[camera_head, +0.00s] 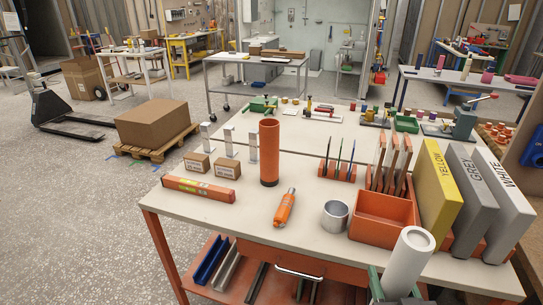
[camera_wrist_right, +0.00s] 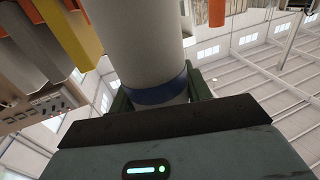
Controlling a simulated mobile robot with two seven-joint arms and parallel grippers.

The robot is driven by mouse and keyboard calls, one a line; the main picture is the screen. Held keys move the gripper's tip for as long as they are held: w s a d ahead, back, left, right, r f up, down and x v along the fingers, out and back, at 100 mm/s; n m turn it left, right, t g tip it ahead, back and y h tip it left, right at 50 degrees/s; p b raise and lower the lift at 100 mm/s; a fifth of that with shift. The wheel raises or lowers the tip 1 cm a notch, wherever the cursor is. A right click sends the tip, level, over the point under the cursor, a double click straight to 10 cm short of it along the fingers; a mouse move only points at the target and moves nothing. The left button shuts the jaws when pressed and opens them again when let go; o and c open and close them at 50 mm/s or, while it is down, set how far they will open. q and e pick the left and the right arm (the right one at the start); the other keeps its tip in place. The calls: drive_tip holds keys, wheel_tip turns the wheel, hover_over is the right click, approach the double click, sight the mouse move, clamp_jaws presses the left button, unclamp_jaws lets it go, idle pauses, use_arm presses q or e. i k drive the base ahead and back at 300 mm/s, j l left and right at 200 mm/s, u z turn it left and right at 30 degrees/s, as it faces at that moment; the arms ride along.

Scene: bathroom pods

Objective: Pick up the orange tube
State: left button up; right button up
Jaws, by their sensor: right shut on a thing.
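The orange tube (camera_head: 269,155) stands upright on the light worktable, left of the middle in the head view. My right gripper (camera_head: 398,290) is at the table's near edge, right and in front of the orange tube and well apart from it. It is shut on a white tube (camera_head: 408,258). In the right wrist view, the white tube (camera_wrist_right: 138,45) with a dark blue band sits between the green fingers of my right gripper (camera_wrist_right: 160,97). An orange cylinder end (camera_wrist_right: 217,12) shows at the top there, probably the orange tube. My left gripper is not in view.
Bare tabletop surrounds the orange tube's front.

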sight(269, 129)
drive_tip(key=i+j+z, duration=0.15)
drive_tip(key=j, duration=0.25)
drive_tip(key=i+j+z, duration=0.1)
drive_tip(key=j, duration=0.3)
drive_tip(key=i+j+z, duration=0.15)
drive_tip(key=j, duration=0.25)
drive_tip(key=i+j+z, duration=0.15)
drive_tip(key=j, duration=0.3)
drive_tip(key=k, duration=0.05)
